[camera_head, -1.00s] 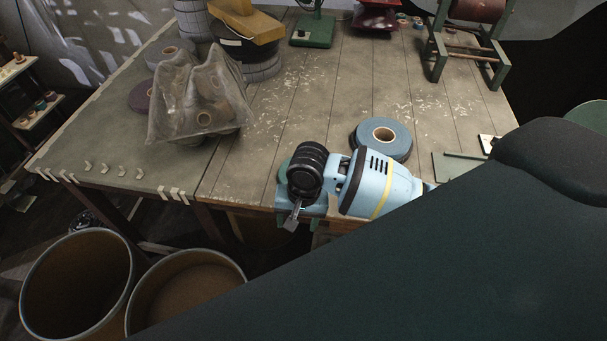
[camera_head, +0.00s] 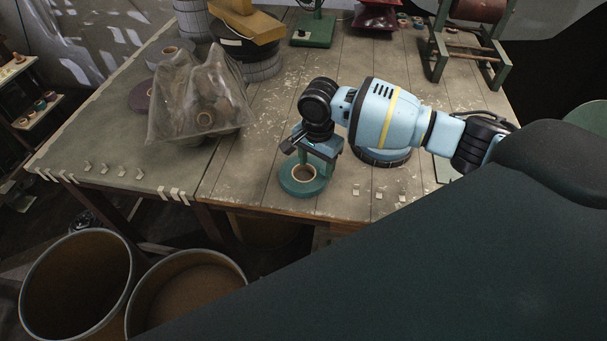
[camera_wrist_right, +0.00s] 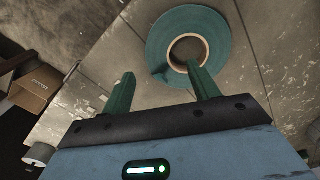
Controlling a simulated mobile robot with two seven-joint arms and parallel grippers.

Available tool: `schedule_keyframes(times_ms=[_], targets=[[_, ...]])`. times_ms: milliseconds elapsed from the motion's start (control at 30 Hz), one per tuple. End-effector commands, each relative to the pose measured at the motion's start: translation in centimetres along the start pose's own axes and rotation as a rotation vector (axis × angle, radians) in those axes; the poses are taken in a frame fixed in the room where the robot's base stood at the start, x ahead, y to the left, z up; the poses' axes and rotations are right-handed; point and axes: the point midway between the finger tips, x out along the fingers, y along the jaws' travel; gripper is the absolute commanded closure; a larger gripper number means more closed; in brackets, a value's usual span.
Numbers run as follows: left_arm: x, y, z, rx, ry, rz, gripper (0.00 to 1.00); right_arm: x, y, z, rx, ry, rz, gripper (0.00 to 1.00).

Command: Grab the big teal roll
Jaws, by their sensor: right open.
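The big teal roll (camera_head: 303,190) lies flat near the front edge of the table, its pale cardboard core facing up. It also shows in the right wrist view (camera_wrist_right: 220,48), beyond the fingertips. My right gripper (camera_head: 316,164) hangs over the roll with its fingers pointing down, and partly covers its far side. In the right wrist view the gripper (camera_wrist_right: 161,74) is open and empty. One finger overlaps the near side of the ring by the core, and the other is outside the ring. Whether a finger touches the roll cannot be told. My left gripper is not in view.
A blue-grey roll (camera_head: 383,161) lies under my right forearm. A plastic-wrapped bundle of rolls (camera_head: 170,115) stands at left. Small pale clips (camera_head: 355,190) line the front edge. Two large bins (camera_head: 75,280) stand on the floor. The table's middle is clear.

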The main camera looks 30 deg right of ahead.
Motion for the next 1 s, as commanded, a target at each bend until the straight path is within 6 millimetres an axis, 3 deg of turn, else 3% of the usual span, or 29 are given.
schedule_keyframes(times_ms=[67,267,600,933,1000], targets=[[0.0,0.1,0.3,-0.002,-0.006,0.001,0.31,0.9,0.1,0.0,0.000,-0.001,0.004,0.40],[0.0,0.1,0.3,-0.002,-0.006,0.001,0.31,1.4,0.1,-0.1,-0.001,0.000,0.001,0.40],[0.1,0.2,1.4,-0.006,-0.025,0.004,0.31,5.7,0.6,-0.9,-0.001,0.000,0.003,0.40],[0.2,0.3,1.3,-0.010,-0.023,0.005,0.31,6.1,0.5,-0.9,-0.001,0.000,-0.001,0.40],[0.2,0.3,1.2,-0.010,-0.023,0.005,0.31,6.1,0.5,-0.9,-0.001,0.000,-0.001,0.49]])
